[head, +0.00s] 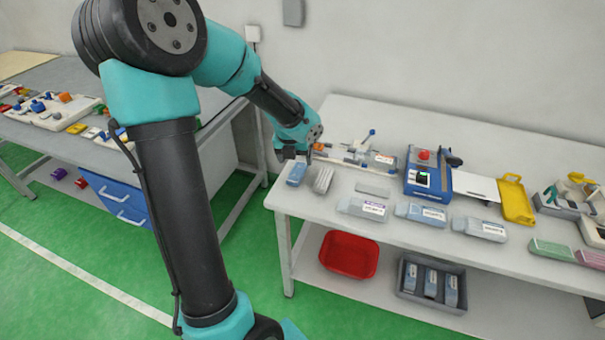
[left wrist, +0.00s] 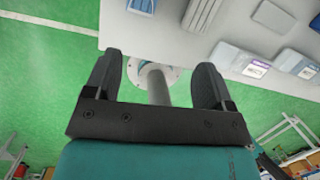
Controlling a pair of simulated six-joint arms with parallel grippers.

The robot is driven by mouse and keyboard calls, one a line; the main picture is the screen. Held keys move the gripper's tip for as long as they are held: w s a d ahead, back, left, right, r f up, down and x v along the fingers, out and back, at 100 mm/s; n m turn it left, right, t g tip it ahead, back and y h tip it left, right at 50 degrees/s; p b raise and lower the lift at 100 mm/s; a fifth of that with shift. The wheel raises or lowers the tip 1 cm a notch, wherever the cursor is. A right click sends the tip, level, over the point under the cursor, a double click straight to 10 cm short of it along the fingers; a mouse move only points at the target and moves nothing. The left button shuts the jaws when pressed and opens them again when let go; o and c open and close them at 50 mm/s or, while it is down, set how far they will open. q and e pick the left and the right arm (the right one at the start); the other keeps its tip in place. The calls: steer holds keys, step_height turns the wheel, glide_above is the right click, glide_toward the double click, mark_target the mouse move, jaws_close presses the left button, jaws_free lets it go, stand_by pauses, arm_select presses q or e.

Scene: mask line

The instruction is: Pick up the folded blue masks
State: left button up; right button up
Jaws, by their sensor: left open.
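A small blue folded piece (head: 297,173) lies at the left end of the white table, and a grey ribbed stack (head: 323,180) lies just right of it. Both also show at the top of the left wrist view, the blue piece (left wrist: 141,6) and the stack (left wrist: 200,13). Labelled pale blue packs (head: 362,208) (head: 421,213) (head: 480,229) lie in a row along the front edge. I cannot tell which of these are the loose masks. My left gripper (head: 290,154) is above the table's left end, open and empty in the left wrist view (left wrist: 160,62).
A blue device with a red button (head: 424,156) and a yellow tray (head: 515,200) stand behind the packs. Pink and green packs (head: 551,249) lie right. On the lower shelf are a red bin (head: 349,254) and a grey crate (head: 405,286). Another workbench (head: 60,85) stands left.

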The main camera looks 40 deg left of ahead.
arm_select(q)
steer(key=shift+m+y, duration=0.4)
steer(key=shift+m, duration=0.4)
steer(key=a+r, duration=0.2)
steer(key=r, duration=0.1)
steer(key=a+r, duration=0.1)
steer(key=shift+w+r, duration=0.2)
steer(key=shift+w, duration=0.2)
glide_above(297, 172)
steer(key=s, duration=0.1)
steer(key=f, duration=1.1)
steer(key=shift+s+d+f, duration=0.1)
steer(key=shift+d+f, duration=0.25)
steer(key=shift+f, duration=0.05)
steer(key=shift+x, duration=2.6)
